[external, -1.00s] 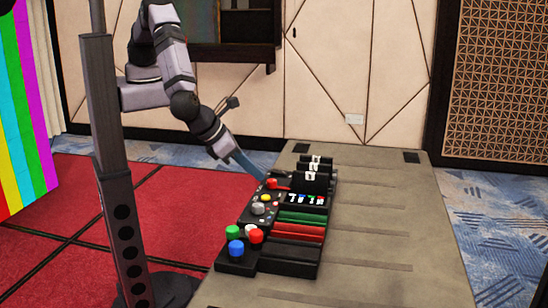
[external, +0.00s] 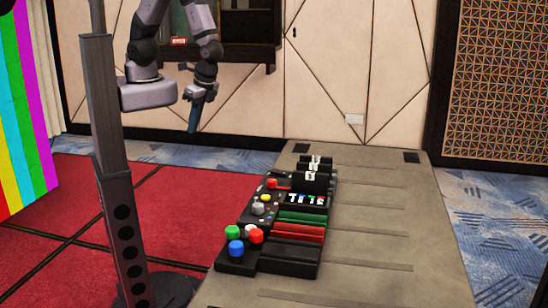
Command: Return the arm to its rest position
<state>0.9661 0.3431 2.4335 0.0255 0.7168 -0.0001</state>
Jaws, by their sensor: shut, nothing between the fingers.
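My gripper (external: 193,124) hangs below my folded arm, pointing down. It is shut and empty, in the air left of and above the table's far end, apart from everything. On the table stands a black control panel (external: 274,254) with green, blue, red, white, grey and yellow knobs at its left side. It also has green and red bars and several upright black blocks towards its far end. The fine detail of the fingers is too small to make out.
The grey table (external: 378,205) is clear to the right of the panel. My column stands at the left. A dark cabinet (external: 247,40) is on the back wall behind my arm. A rainbow-striped panel (external: 25,110) is at the far left. The red carpet (external: 190,215) is open.

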